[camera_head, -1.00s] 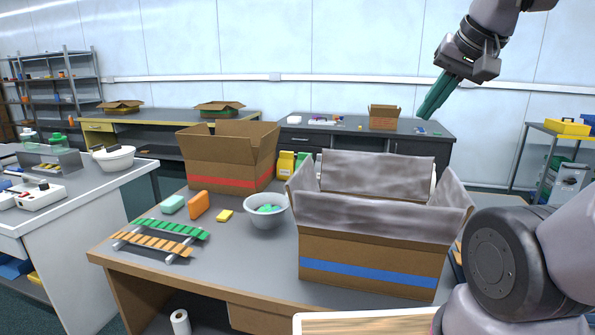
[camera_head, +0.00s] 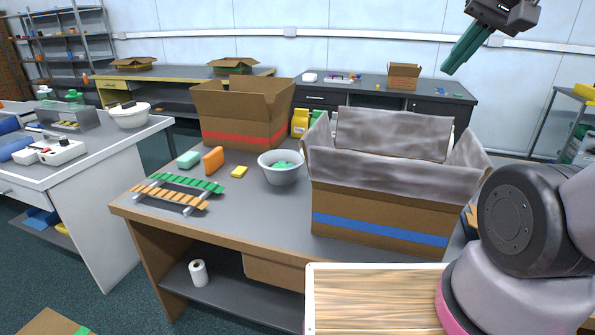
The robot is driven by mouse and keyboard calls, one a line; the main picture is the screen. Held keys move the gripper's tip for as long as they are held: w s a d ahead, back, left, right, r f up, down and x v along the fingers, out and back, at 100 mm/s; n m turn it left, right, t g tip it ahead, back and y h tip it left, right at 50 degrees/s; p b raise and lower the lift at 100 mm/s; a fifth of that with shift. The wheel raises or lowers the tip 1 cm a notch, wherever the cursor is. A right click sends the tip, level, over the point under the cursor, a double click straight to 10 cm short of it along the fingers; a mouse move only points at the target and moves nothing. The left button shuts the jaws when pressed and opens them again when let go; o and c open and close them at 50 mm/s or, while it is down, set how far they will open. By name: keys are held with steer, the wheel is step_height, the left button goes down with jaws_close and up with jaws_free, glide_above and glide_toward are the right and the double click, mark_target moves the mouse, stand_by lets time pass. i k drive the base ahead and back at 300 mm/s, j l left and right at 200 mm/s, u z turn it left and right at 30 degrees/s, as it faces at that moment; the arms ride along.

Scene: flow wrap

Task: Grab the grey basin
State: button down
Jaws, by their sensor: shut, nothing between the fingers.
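The grey basin (camera_head: 281,174) is a small round bowl standing upright on the grey table top (camera_head: 262,215), in the middle of the view. Several green pieces (camera_head: 284,165) lie in it. My gripper (camera_head: 456,66) has green fingers and is raised at the upper right, above and far to the right of the basin. It is shut and empty, with its fingers pointing down and left. Nothing covers the basin's near side.
A large open box with a blue stripe (camera_head: 375,228) stands right of the basin. A red-striped box (camera_head: 243,139) stands behind it, left.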

mark_target(281, 166)
steer(key=i+j+u, duration=0.2)
steer(key=j, duration=0.25)
steer(key=j+u, duration=0.2)
steer(key=j, duration=0.25)
steer(key=i+j+u, duration=0.2)
steer(key=j, duration=0.2)
steer(key=k+j, duration=0.05)
